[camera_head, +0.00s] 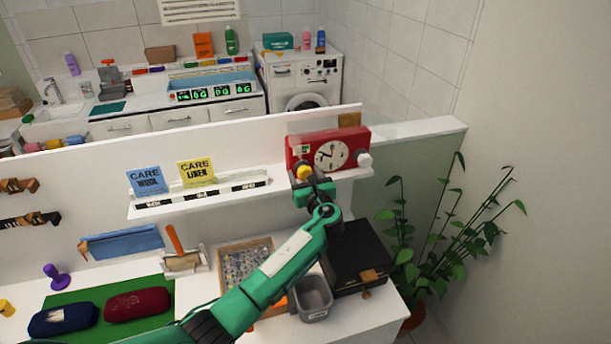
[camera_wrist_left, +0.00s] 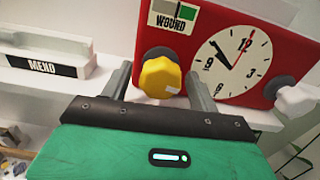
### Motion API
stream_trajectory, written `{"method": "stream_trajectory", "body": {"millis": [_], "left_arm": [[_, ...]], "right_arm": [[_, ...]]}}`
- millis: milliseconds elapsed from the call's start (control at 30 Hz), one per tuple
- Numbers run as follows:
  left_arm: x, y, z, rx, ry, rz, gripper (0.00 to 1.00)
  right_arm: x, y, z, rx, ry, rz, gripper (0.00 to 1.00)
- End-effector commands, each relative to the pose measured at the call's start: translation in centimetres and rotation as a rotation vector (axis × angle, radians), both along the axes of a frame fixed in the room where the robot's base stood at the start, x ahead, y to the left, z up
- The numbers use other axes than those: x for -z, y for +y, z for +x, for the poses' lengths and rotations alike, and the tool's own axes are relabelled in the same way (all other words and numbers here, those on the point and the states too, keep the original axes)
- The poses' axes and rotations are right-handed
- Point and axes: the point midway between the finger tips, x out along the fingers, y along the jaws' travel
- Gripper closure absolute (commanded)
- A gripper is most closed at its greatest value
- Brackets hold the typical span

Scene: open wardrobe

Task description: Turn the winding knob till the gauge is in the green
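The red clock box (camera_head: 330,146) stands on the white wall shelf; it is close up in the wrist view (camera_wrist_left: 225,20). A yellow winding knob (camera_wrist_left: 162,77) sticks out from its lower left front, and shows in the head view (camera_head: 304,171). Above it is the WOUND gauge (camera_wrist_left: 173,17), with a grey part left and a green part right; its top is cut off and I cannot tell its reading. My left gripper (camera_wrist_left: 159,88) is open, one finger on each side of the knob, with gaps visible. In the head view the left gripper (camera_head: 312,188) is below the box. My right gripper is not in view.
A white knob (camera_wrist_left: 296,99) sits at the box's right side. A MEND block (camera_wrist_left: 48,70) is on the shelf to the left. Care cards (camera_head: 196,173) stand on the shelf. Below are a black box (camera_head: 355,250) and grey bin (camera_head: 312,298); a plant (camera_head: 440,240) is right.

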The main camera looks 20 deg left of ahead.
Motion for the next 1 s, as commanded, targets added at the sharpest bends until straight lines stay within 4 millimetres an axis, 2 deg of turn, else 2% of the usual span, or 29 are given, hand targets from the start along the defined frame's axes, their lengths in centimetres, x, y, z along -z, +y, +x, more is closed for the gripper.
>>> {"method": "stream_trajectory", "body": {"millis": [267,367,800,1000], "left_arm": [[0.3,-0.6,-0.8,0.002,-0.001,-0.001,0.39],[0.4,-1.4,-1.9,0.003,-0.001,-0.003,0.39],[0.5,-6.4,-9.5,0.001,0.0,-0.004,0.39],[0.2,-7.6,-11.1,0.0,0.001,-0.001,0.39]], "right_arm": [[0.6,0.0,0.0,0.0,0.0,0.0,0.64],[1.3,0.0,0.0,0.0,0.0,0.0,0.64],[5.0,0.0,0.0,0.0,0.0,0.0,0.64],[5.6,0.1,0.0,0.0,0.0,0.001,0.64]]}}
